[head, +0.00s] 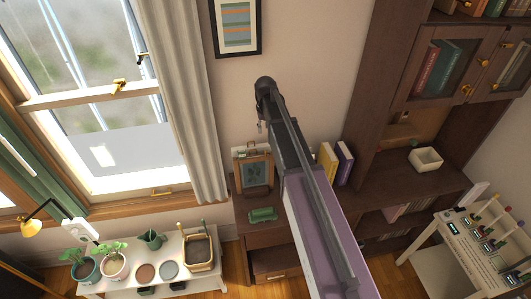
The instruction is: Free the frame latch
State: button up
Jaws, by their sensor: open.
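A small wooden frame (254,175) with a dark picture stands upright on the dark wood cabinet, left of my arm. Small metal fittings show at its top edge; I cannot tell whether one is a latch, or how it is set. My arm reaches up through the middle of the view. My gripper (260,126) is mostly hidden at the arm's far end, with only a small part showing above the wooden frame. It appears apart from the frame and holds nothing that I can see.
A green object (263,214) lies on the cabinet before the frame. Yellow and purple books (336,163) stand to the right. A window (110,100) with brass fittings is at left, above a white plant table (203,283). A panel table (437,272) stands at right.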

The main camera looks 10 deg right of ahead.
aim_at(266, 152)
jog(key=shift+f+b, duration=5.9)
jog(key=shift+f, duration=0.25)
grip_shut()
